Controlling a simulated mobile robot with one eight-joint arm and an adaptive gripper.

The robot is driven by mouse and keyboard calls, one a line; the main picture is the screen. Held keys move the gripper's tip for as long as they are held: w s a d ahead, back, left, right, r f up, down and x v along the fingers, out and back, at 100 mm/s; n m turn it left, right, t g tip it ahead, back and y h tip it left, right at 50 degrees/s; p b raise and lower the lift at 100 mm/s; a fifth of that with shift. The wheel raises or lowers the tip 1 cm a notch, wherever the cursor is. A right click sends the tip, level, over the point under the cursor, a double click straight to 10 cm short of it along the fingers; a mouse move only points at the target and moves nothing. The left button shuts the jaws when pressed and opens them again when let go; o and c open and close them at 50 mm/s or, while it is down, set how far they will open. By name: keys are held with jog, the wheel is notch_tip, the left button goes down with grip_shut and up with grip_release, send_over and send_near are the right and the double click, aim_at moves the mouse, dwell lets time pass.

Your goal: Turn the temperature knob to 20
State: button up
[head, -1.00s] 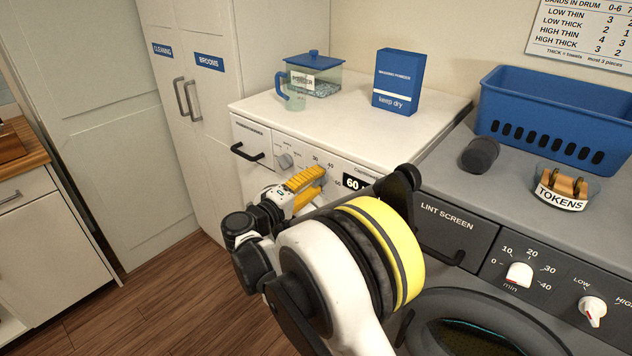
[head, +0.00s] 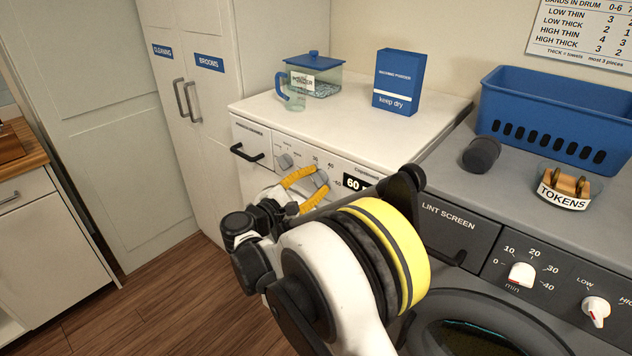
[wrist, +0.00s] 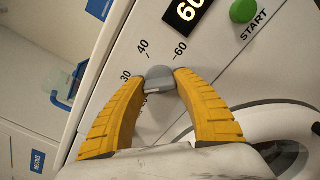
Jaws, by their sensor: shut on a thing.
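The temperature knob (wrist: 158,76) is a small grey dial on the white washer's panel, with 30, 40 and 60 printed around it. My gripper (wrist: 164,82) has its two yellow fingers on either side of the knob, shut on it. In the head view my gripper (head: 322,179) reaches the panel, one finger above the knob and one below. The black display (head: 354,183) beside it reads 60.
A green START button (wrist: 243,10) sits near the display. Another grey knob (head: 285,161) is left on the same panel. A jug (head: 292,98), lidded box (head: 313,80) and washing powder (head: 397,82) stand on the washer. The grey dryer (head: 440,185) is close at right.

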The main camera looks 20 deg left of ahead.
jog(key=n, duration=0.4)
jog(key=shift+n, duration=0.3)
jog(key=n, duration=0.4)
jog(key=shift+n, duration=0.3)
jog(key=o, duration=1.2)
jog(key=shift+c, duration=0.2)
jog(key=v, duration=1.2)
